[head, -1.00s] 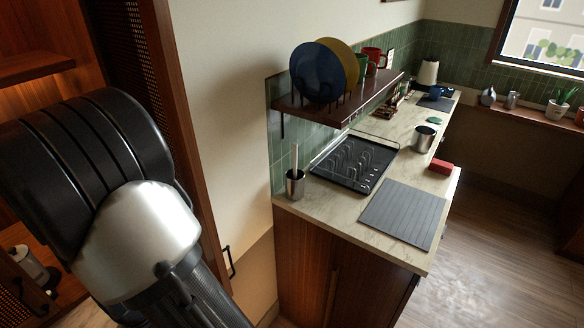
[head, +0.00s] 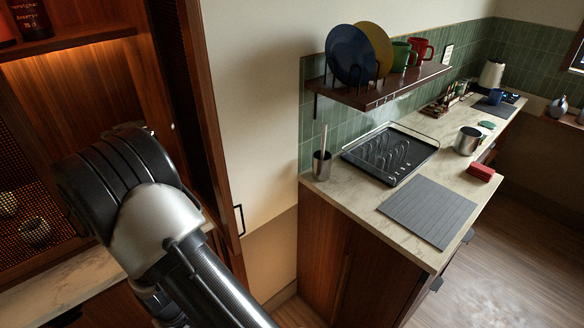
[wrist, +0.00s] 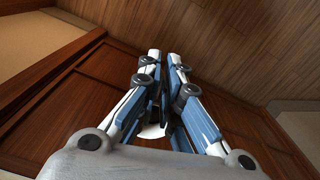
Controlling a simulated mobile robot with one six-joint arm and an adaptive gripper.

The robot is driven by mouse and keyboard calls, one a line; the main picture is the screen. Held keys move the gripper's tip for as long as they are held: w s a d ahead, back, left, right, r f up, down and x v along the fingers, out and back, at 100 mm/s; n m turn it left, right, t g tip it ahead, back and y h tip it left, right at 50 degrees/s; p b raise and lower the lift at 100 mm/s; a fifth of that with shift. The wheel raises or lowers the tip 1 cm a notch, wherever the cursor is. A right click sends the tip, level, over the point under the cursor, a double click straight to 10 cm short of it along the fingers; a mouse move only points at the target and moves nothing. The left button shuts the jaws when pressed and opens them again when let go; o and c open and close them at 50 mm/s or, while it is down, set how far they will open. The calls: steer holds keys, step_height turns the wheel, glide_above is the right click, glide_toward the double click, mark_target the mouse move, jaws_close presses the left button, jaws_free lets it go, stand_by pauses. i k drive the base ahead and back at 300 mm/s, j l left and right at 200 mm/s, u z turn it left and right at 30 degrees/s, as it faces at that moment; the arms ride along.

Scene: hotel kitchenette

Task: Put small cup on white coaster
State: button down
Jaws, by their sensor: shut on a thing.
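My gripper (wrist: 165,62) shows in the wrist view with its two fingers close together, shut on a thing. A white curved edge (wrist: 152,131) shows between the fingers; it looks like part of the small cup, but most of it is hidden. In the head view my arm covers the gripper. I cannot make out a white coaster in either view.
A cabinet at left has small patterned vessels (head: 36,231) inside and a marble top (head: 48,281). A shelf (head: 381,90) holds plates and mugs.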

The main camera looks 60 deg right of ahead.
mark_target(484, 131)
steer(key=k+z, duration=0.1)
steer(key=z, duration=0.4)
steer(key=k+z, duration=0.15)
steer(key=z, duration=0.35)
steer(key=l+z, duration=0.1)
steer(key=z, duration=3.05)
steer(key=i+j+z, duration=0.1)
steer(key=i+z, duration=0.3)
steer(key=i, duration=0.7)
steer(key=i+u, duration=0.4)
steer(key=i, duration=0.3)
steer(key=i+l+u, duration=0.1)
steer(key=i+u, duration=0.35)
steer(key=i, duration=0.3)
steer(key=i+l+u, duration=0.1)
steer(key=i+u, duration=0.2)
steer(key=i, duration=1)
steer(key=i+u, duration=0.2)
steer(key=i, duration=0.5)
steer(key=i+l+u, duration=0.15)
steer(key=i, duration=0.5)
steer(key=i+u, duration=0.1)
steer(key=u, duration=0.35)
steer(key=i+u, duration=0.1)
steer(key=u, duration=0.8)
steer(key=i+l, duration=0.05)
